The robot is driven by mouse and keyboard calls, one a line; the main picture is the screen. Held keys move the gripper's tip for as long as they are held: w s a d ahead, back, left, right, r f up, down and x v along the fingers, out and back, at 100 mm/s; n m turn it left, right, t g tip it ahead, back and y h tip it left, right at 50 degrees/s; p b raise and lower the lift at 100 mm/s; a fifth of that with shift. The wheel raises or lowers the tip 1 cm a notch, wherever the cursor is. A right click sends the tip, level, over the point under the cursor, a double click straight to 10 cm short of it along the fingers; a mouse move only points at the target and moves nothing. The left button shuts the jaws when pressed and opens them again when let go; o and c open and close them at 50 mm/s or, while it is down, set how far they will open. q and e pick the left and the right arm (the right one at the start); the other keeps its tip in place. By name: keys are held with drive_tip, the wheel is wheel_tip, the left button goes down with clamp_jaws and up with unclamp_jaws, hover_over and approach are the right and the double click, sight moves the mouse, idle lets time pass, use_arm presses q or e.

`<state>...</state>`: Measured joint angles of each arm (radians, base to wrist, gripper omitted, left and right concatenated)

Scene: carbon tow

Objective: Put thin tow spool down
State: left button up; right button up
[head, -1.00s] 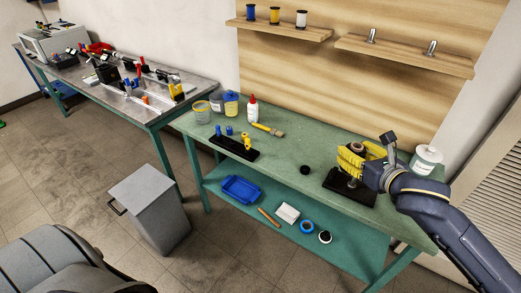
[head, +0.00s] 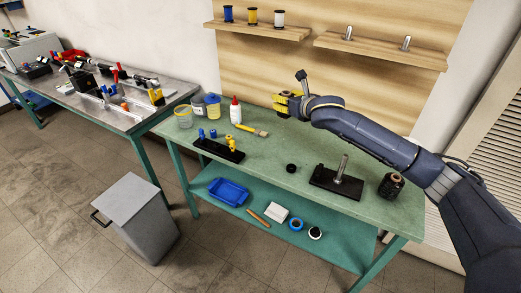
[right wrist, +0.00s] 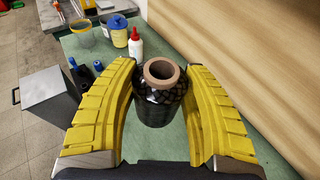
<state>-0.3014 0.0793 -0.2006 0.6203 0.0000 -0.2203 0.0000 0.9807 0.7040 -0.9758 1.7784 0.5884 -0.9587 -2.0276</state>
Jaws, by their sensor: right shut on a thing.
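My right gripper (head: 281,103) is over the back of the green table and is shut on a black tow spool. In the right wrist view the spool (right wrist: 160,108) stands upright between the yellow fingers of my right gripper (right wrist: 160,115), its brown core tube facing up. The fingers and arm hide it in the head view. I cannot tell whether its base touches the table. A second dark spool (head: 392,187) stands on the table's right end. The black stand (head: 325,177) has a bare metal post (head: 342,166). My left gripper is not in view.
To the left are a red-capped white bottle (head: 235,110), a brush (head: 252,130), tubs (head: 212,107) and a black rack (head: 219,150). A small black disc (head: 291,168) lies mid-table. The green table (head: 265,157) has free room around that disc. Above are wooden shelves (head: 380,50).

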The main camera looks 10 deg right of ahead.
drive_tip(key=shift+w+f, duration=0.15)
drive_tip(key=shift+f, duration=0.2)
wheel_tip(320, 180, down, 19)
drive_tip(key=shift+a+f, duration=0.1)
idle(0.4)
drive_tip(key=shift+f, duration=0.15)
drive_tip(key=o, duration=1.5)
drive_tip(key=v, duration=1.2)
